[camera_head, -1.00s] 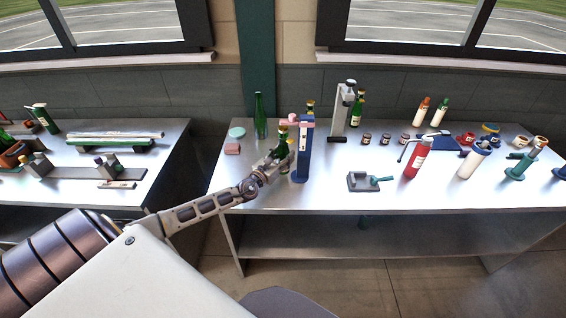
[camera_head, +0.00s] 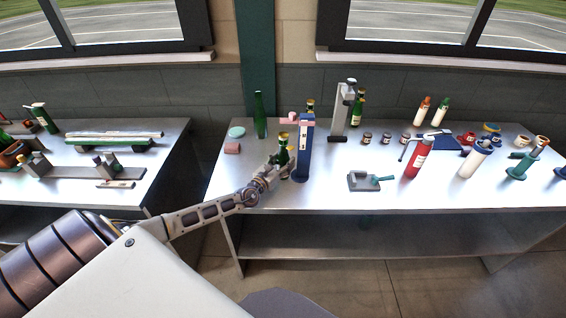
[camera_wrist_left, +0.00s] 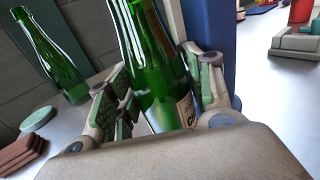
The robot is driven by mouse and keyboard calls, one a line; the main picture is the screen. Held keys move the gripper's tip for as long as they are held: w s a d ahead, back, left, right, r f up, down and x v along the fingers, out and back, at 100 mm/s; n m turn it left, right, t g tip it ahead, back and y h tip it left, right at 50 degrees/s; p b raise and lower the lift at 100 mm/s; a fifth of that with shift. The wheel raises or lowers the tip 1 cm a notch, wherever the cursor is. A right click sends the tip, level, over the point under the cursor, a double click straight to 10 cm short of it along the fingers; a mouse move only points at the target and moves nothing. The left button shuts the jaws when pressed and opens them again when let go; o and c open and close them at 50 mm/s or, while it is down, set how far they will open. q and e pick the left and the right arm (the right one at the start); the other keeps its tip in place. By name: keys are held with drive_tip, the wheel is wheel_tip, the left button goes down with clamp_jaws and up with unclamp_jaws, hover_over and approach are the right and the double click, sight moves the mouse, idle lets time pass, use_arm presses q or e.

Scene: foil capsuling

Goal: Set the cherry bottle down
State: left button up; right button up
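The cherry bottle (camera_head: 283,154) is dark green with a gold top. It stands close to upright at the left side of the blue tower device (camera_head: 306,150). In the left wrist view the green bottle (camera_wrist_left: 158,65) is between the finger pads, with part of a pale label reading "CH" low on it. My left gripper (camera_head: 272,170) is closed around the bottle's body; it also shows in the left wrist view (camera_wrist_left: 165,105). The bottle's base is hidden, so I cannot tell whether it touches the table. My right gripper is not in view.
A plain green bottle (camera_head: 260,115), a teal disc (camera_head: 237,132) and reddish-brown pads (camera_head: 232,148) are at the table's left. A grey stand (camera_head: 341,110) is behind, and a small grey holder (camera_head: 366,182) is to the right. Bare table (camera_head: 325,195) lies in front.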

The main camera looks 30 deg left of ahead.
use_arm(q)
drive_tip(key=shift+o, duration=1.2)
drive_tip(key=shift+r, duration=0.2)
drive_tip(key=shift+s+f, duration=0.1)
drive_tip(key=shift+s, duration=0.4)
drive_tip(key=shift+s+a, duration=0.2)
drive_tip(key=shift+s, duration=5.3)
